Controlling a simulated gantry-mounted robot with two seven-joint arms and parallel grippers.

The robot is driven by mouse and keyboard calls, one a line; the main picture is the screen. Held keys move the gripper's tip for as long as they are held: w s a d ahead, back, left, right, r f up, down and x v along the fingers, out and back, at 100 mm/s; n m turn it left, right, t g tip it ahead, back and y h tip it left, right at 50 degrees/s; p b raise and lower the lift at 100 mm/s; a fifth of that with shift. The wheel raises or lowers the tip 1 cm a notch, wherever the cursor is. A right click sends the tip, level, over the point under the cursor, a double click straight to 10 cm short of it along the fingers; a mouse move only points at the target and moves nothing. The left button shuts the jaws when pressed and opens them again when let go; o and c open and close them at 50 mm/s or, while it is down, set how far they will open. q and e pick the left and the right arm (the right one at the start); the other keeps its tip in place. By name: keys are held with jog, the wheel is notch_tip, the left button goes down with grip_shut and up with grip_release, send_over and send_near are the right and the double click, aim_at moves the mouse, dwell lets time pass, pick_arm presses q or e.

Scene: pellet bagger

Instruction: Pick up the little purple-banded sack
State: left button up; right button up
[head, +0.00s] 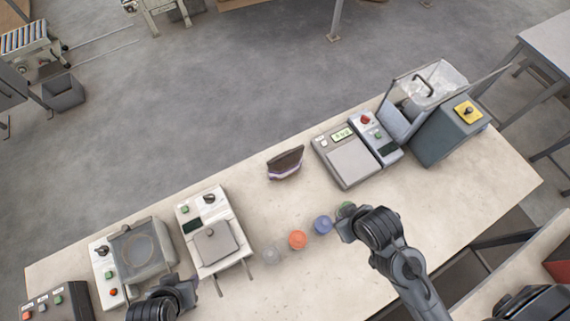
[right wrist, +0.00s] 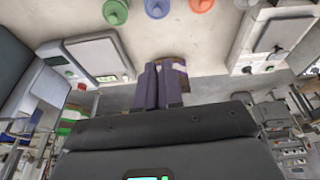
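The little sack (head: 285,163) is dark brown with a pale purple band along its lower edge. It stands on the bench toward the far edge, left of the scale. In the right wrist view the sack (right wrist: 181,70) shows beyond my fingertips, partly hidden by them. My right gripper (head: 342,224) is above the near part of the bench by the green cup, apart from the sack. In its wrist view the two fingers (right wrist: 159,70) lie side by side with nothing visible between them. My left gripper (head: 192,284) is low at left, by the machines; its opening is unclear.
Bench around the sack is clear.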

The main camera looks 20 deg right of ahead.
jog(key=o, duration=1.6)
jog(key=shift+w, duration=0.1)
